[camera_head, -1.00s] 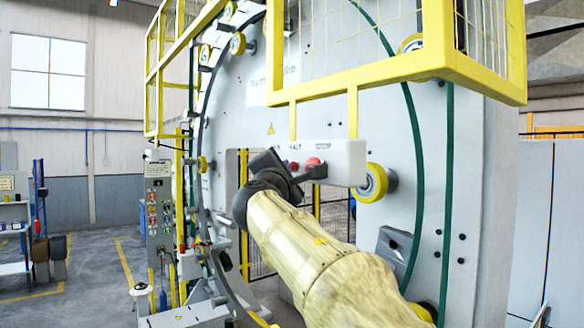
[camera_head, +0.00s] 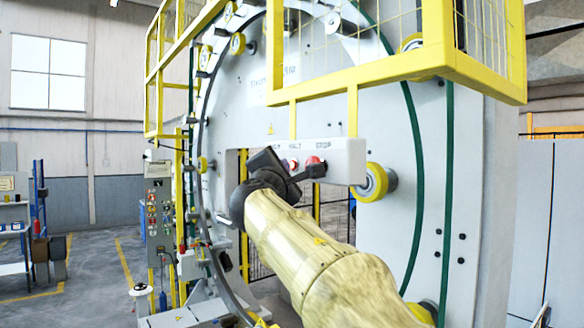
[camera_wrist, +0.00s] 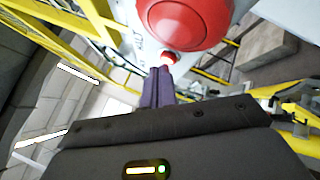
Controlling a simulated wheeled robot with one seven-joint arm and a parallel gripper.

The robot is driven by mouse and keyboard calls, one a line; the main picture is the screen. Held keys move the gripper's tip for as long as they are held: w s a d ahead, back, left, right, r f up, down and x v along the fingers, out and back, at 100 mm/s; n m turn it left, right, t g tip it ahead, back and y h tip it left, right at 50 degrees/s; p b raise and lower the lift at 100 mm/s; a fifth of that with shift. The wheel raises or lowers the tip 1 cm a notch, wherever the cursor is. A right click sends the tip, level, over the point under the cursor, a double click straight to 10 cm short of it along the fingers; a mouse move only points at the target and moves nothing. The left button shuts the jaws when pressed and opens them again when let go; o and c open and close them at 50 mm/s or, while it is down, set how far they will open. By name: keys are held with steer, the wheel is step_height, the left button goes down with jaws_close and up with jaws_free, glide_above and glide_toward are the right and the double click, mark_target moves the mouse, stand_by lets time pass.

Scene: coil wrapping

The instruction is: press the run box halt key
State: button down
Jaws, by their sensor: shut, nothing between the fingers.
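The run box (camera_head: 345,158) is a pale box with printed labels, hanging under the yellow guard frame. The small red halt key (camera_head: 293,163) sits on its face under the HALT label. A larger red stop button (camera_head: 313,161) is to its right. In the wrist view the stop button (camera_wrist: 185,20) looms large at the top, and the small red halt key (camera_wrist: 168,57) shows just beyond the fingertips. My gripper (camera_wrist: 160,70) is shut and empty, its tips pointing at the halt key. I cannot tell whether they touch it.
The yellow guard frame (camera_head: 400,68) is close above the box. A yellow roller (camera_head: 371,182) stands right of it on the big pale ring machine (camera_head: 480,180). A control post (camera_head: 158,215) is at the left. Open floor (camera_head: 95,270) lies further left.

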steer(key=shift+s+a, duration=0.25)
steer(key=shift+a, duration=0.05)
steer(key=s+a, duration=0.2)
steer(key=a+b, duration=0.1)
steer(key=a, duration=0.1)
steer(key=shift+s+a, duration=0.1)
steer(key=shift+s, duration=0.3)
stand_by(0.7)
